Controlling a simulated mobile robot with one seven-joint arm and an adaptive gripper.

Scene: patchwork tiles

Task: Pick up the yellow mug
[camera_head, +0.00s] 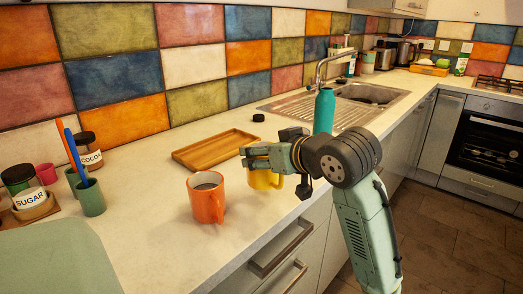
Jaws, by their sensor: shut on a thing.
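The yellow mug (261,181) is on or just above the white counter, right of the orange mug; I cannot tell whether its base touches the counter. My gripper (254,157) reaches in from the right and is shut on the yellow mug at its upper part. My gripper's fingers and wrist hide the mug's rim and part of its right side.
The orange mug (207,198) with dark contents stands close on the left. A wooden tray (182,157) lies behind, and a teal bottle (324,112) stands behind my wrist by the sink (301,108). A green cup (91,199) holding pens is at left. The counter's front edge is near.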

